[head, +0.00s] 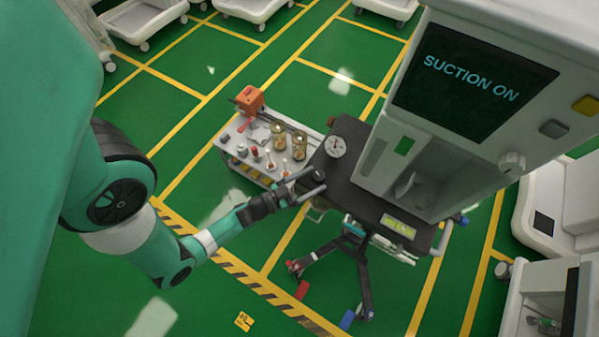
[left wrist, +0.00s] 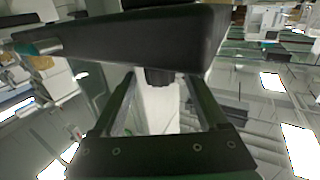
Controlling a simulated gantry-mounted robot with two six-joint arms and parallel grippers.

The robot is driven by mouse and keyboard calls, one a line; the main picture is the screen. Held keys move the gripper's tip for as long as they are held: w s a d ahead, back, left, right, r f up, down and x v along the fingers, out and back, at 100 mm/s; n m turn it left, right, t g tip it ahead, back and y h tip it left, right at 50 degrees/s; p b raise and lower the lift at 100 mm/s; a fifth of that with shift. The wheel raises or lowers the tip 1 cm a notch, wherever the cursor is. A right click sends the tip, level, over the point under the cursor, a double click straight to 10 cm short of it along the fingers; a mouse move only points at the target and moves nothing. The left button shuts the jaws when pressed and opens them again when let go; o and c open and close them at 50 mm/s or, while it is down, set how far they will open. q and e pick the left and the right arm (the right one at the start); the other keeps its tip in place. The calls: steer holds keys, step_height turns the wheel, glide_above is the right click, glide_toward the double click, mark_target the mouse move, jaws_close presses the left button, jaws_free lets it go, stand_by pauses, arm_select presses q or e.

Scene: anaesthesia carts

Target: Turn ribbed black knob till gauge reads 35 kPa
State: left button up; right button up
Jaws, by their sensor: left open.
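The round white gauge (head: 335,146) sits on the black top of the cart; its reading is too small to tell. My left gripper (head: 309,184) is open at the left edge of that top, just below the gauge. In the left wrist view, a short dark knob (left wrist: 160,77) sticks out from the black slab, between the open fingers (left wrist: 158,88) near their tips. I cannot make out its ribs or whether a finger touches it. In the head view the knob is not clear behind the gripper. My right gripper is not in view.
The cart's black top (head: 350,198) carries a tall grey unit with a screen (head: 472,82) reading SUCTION ON. A side tray (head: 232,148) with bottles, small vials and an orange box (head: 250,99) stands close behind my gripper.

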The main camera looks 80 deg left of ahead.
mark_target(313, 178)
arm_select(q)
steer(key=v, duration=0.4)
steer(key=shift+s+r+p, duration=0.1)
steer(key=shift+s+p, duration=0.25)
steer(key=shift+p, duration=0.05)
steer(key=shift+s+d, duration=0.35)
steer(key=shift+s, duration=0.15)
